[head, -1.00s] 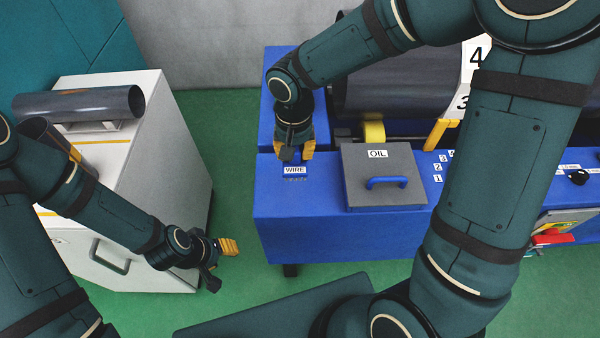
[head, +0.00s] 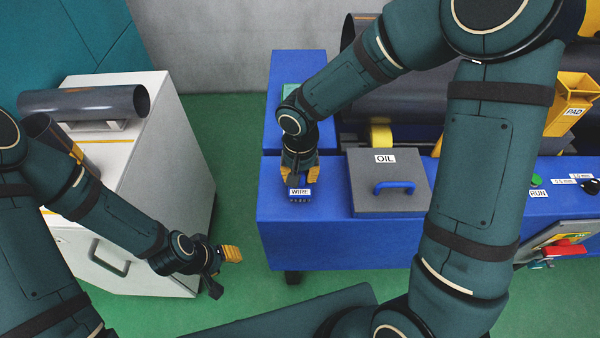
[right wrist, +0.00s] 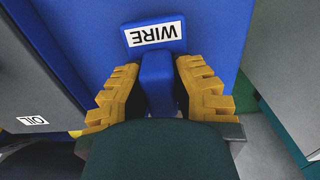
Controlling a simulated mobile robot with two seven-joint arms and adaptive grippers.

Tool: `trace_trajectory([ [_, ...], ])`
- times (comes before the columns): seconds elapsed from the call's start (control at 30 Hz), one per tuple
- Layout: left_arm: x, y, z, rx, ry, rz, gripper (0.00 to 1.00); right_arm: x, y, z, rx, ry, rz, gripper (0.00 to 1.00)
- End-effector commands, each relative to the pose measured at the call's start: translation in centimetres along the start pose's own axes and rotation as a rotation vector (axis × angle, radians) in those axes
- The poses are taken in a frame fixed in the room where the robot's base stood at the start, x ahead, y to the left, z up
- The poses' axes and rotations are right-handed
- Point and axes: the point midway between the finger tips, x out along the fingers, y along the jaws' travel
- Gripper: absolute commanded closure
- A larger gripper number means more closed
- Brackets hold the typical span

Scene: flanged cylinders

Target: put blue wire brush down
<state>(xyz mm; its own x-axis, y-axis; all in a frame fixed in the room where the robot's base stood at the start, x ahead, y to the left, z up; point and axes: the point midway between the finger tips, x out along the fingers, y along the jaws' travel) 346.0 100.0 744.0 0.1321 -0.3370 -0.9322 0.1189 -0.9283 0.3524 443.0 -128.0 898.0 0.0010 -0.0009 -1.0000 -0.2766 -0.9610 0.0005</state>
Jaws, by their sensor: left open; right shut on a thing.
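The blue wire brush (head: 300,191) has a white WIRE label and short bristles along its front edge. My right gripper (head: 303,174) is shut on it, over the front left part of the blue bench (head: 340,245). In the right wrist view the brush's blue handle (right wrist: 158,82) stands between the two yellow fingers. Whether the bristles touch the bench top cannot be told. My left gripper (head: 222,270) is open and empty, low in front of the white cabinet.
A grey box lid (head: 405,205) with an OIL label and blue handle is right of the brush. Dark pipes and a yellow roller (head: 381,137) are behind. A white cabinet (head: 175,190) with a dark pipe (head: 85,102) stands left, across a green floor gap.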

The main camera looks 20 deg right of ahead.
Motion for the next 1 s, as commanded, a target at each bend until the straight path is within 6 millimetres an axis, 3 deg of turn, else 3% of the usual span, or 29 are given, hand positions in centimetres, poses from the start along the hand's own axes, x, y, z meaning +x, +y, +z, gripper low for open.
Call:
trace_trajectory([
  [0.03, 0.2, -0.1, 0.0, 0.0, 0.001, 0.0, 0.55, 0.2, 0.0, 0.0, 0.0, 0.0, 0.0, 0.71],
  [0.1, 0.1, 0.0, 0.0, 0.0, 0.001, 0.0, 0.55, 0.1, 0.0, 0.0, 0.0, 0.0, 0.0, 0.55],
  [0.5, -0.4, 0.1, 0.0, 0.0, -0.001, 0.0, 0.55, -0.4, 0.0, 0.0, 0.0, 0.0, 0.0, 0.55],
  [1.0, -2.4, 0.9, -0.2, -0.003, 0.0, 0.0, 0.55, -9.8, -0.1, -0.1, 0.0, 0.003, -0.003, 0.55],
])
